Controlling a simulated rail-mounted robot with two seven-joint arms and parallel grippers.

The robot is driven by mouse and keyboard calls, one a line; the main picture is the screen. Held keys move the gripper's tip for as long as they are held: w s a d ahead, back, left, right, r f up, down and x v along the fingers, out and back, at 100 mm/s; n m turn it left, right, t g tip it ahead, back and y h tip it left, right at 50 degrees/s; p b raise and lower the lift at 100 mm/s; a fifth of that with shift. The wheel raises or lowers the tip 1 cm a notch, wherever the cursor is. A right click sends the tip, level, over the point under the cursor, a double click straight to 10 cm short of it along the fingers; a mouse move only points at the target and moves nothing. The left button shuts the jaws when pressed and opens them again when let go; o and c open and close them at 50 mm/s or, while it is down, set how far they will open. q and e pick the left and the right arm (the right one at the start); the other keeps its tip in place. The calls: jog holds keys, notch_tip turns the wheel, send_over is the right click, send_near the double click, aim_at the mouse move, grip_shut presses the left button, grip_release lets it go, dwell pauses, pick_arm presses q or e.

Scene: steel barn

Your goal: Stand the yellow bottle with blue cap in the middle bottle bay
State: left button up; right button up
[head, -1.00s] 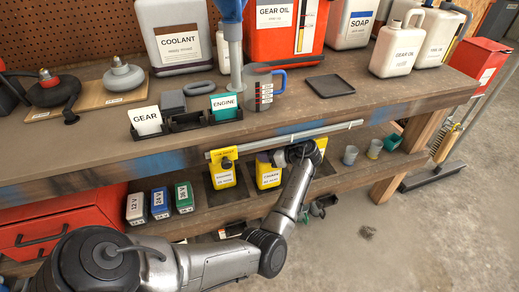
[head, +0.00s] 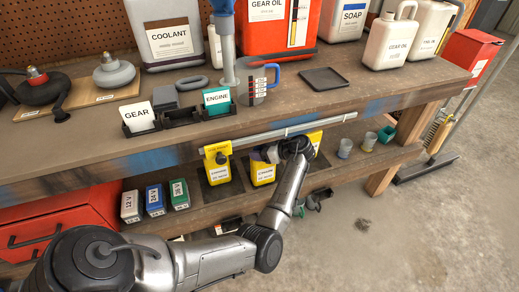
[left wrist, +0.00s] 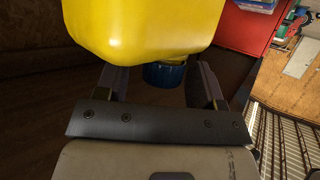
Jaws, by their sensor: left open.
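The yellow bottle with blue cap (head: 262,174) stands upright on the lower shelf, in the middle of the row of yellow bottles. Its cap is hidden in the head view by my left gripper (head: 264,154). In the left wrist view the yellow body (left wrist: 145,25) fills the top and the blue cap (left wrist: 164,75) sits between the two open fingers of my left gripper (left wrist: 163,88), with gaps beside it. The middle bay's floor is mostly hidden by bottle and arm. My right gripper is not in view.
A yellow bottle with dark cap (head: 217,166) stands left of it; another yellow bottle (head: 315,138) is partly hidden at right. A metal rail (head: 290,131) runs along the bench edge above. Small battery boxes (head: 155,200) and cups (head: 345,148) flank the row.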

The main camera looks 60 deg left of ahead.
pick_arm(q)
jog(key=shift+d+r, duration=0.15)
jog(key=shift+r, duration=0.1)
jog(key=w+d+r+p, duration=0.1)
jog(key=w+d+p, duration=0.2)
jog(key=w+d, duration=0.6)
jog(key=d, duration=0.4)
jog(key=shift+w+r, duration=0.3)
jog(key=shift+w, duration=0.1)
jog(key=s+d+f+m+t+h, duration=0.2)
jog(key=s+f+m+t, duration=0.5)
jog(key=s+f+m, duration=0.75)
jog(key=s+d+r+m+t+h, duration=0.2)
jog(key=s+d+m+h, duration=0.2)
jog(key=s+d, duration=0.6)
jog(key=s+d+r+m+t+h, duration=0.1)
jog(key=s+d+m+t+h, duration=0.1)
jog(key=s+d+m+h, duration=0.3)
jog(key=s+d+m, duration=0.3)
jog(key=s+d, duration=0.2)
jog(key=shift+d+r+m+p, duration=0.3)
jog(key=shift+d+r+m, duration=0.05)
jog(key=shift+d, duration=0.05)
